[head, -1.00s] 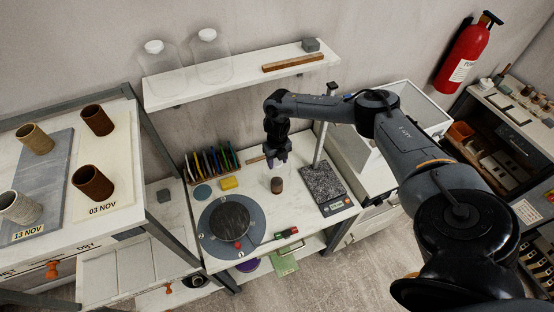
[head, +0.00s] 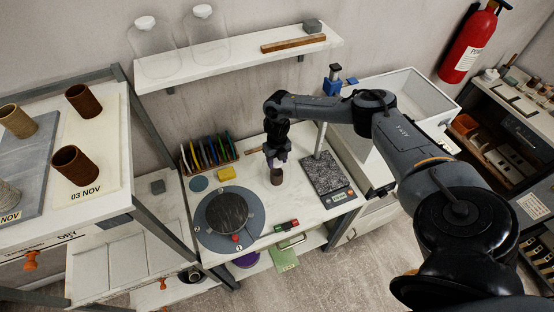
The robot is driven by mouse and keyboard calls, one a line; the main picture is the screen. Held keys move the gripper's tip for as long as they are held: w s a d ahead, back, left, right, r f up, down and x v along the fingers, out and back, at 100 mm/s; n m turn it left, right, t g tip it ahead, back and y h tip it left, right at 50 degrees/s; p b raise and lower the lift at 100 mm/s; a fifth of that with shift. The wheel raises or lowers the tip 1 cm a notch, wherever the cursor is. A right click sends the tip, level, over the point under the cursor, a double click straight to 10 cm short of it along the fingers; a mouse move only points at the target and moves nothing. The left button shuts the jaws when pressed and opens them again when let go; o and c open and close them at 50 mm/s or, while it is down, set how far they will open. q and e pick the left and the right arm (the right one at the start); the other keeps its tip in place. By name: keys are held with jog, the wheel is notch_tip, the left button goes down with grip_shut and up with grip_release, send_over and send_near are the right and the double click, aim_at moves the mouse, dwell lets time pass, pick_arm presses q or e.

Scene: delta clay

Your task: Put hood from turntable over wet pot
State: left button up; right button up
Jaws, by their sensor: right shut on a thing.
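My right gripper (head: 276,158) is shut just above the small brown pot (head: 277,177), which stands upright on the white worktable (head: 290,206). The gripper is shut on a clear hood, whose outline is too faint to trace, so I cannot tell whether its rim touches the table. My left gripper is out of view.
A black-topped scale with a post (head: 323,174) stands right of the pot. Two clear jars with white knobs (head: 203,11) stand on the wall shelf (head: 240,53).

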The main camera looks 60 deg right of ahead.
jog(key=shift+f, duration=0.2)
jog(key=o, duration=1.5)
jog(key=shift+r, duration=0.1)
